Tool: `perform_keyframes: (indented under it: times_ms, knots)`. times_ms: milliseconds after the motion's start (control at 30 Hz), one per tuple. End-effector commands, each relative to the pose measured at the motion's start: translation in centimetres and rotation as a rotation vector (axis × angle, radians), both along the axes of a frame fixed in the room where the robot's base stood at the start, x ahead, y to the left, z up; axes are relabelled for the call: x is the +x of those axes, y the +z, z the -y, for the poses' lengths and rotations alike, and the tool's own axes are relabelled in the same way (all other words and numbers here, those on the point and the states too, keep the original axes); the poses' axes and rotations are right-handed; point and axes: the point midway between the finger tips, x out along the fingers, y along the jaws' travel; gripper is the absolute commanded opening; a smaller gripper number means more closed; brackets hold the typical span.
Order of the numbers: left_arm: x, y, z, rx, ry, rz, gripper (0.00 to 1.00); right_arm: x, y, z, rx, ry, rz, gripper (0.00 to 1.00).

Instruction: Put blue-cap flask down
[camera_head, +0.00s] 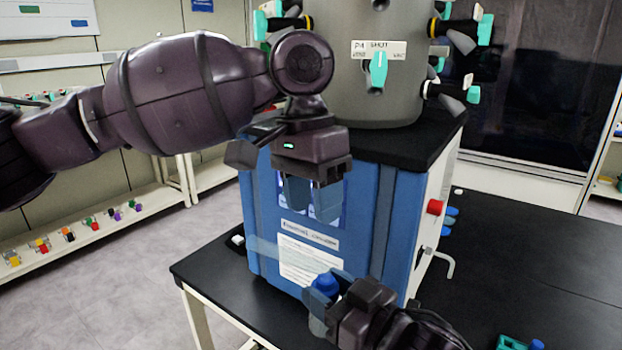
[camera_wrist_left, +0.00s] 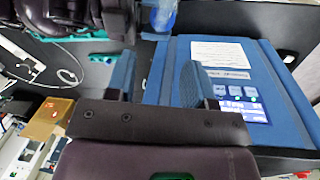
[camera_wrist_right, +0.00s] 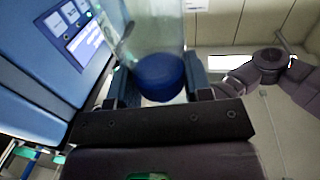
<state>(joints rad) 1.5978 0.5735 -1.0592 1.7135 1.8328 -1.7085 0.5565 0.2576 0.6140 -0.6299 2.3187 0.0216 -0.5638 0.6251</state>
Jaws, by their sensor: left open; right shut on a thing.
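The blue-cap flask shows its blue cap (camera_head: 326,284) in the head view, low in front of the freeze dryer's blue cabinet (camera_head: 385,230). My right gripper (camera_head: 334,289) is shut on the flask. In the right wrist view the cap (camera_wrist_right: 160,78) sits between the fingers and the clear glass body (camera_wrist_right: 157,35) extends beyond it. I cannot tell whether the flask touches the table. My left gripper (camera_head: 312,196) is open and empty in front of the cabinet's upper front. In the left wrist view its fingers (camera_wrist_left: 158,85) are apart, with the cabinet screen (camera_wrist_left: 240,105) beside them.
The black table (camera_head: 540,265) has free room to the right of the cabinet. A teal item (camera_head: 510,343) and a blue cap (camera_head: 536,344) are at its front edge. The grey chamber (camera_head: 375,95) with teal-handled valves stands on the cabinet.

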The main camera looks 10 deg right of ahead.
Motion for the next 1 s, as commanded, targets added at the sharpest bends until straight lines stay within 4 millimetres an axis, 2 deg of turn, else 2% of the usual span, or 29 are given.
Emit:
perform_keyframes:
  times_ms: [300, 500, 700, 1000]
  knots:
    - [-0.6, -5.1, 0.4, 0.001, 0.0, -0.001, 0.49, 0.0, 0.0, 0.0, 0.001, 0.0, 0.001, 0.2]
    - [-0.9, -7.6, 0.6, -0.001, 0.0, 0.0, 0.49, 0.0, 0.0, 0.0, 0.001, 0.0, 0.001, 0.2]
    - [-1.0, -8.7, 0.7, 0.0, 0.0, 0.001, 0.49, 0.0, 0.0, 0.0, 0.001, 0.0, 0.001, 0.2]
    - [-1.0, -8.9, 0.7, -0.002, 0.0, 0.001, 0.49, 0.0, 0.1, 0.0, 0.003, 0.002, 0.003, 0.2]
